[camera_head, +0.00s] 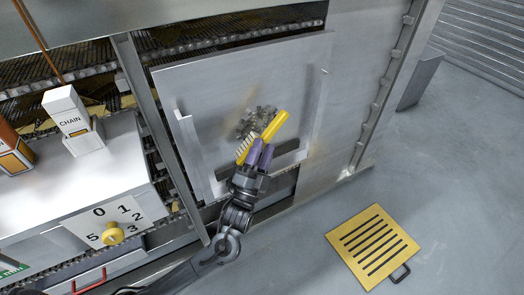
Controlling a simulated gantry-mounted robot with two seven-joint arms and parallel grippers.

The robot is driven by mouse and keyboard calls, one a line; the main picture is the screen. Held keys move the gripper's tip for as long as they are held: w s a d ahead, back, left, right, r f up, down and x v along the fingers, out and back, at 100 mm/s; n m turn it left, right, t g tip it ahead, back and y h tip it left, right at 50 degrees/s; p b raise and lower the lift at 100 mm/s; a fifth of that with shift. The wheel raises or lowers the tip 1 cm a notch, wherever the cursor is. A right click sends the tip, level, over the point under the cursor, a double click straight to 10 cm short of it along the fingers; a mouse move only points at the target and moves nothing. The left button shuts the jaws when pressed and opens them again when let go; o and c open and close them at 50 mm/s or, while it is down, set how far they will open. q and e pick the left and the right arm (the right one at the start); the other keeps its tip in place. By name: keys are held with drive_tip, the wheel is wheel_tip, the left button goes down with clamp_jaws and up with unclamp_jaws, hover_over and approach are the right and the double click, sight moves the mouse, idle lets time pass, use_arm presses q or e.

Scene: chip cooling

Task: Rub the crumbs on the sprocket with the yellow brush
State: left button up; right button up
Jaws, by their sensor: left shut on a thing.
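The dark toothed sprocket (250,122) sits on the upright grey panel in the middle of the view. My left gripper (261,152), with purple fingers, is shut on the yellow brush (275,124). The brush is tilted in front of the sprocket and hides its lower right part. Its pale bristles (243,150) point to the lower left, beside the sprocket's lower edge. I cannot tell whether they touch it. Faint brownish smudges show around the sprocket, but single crumbs are too small to make out. My right gripper is not in view.
The grey panel (205,88) has raised side edges. On the left, a white box marked CHAIN (68,112) stands on a white cabinet with a yellow dial knob (113,234). A yellow slotted grate (373,246) lies on the floor at right. The floor around the grate is clear.

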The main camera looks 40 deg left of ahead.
use_arm(q)
drive_tip(key=shift+w+a, duration=0.35)
drive_tip(key=shift+a, duration=0.55)
drive_tip(key=shift+w, duration=0.1)
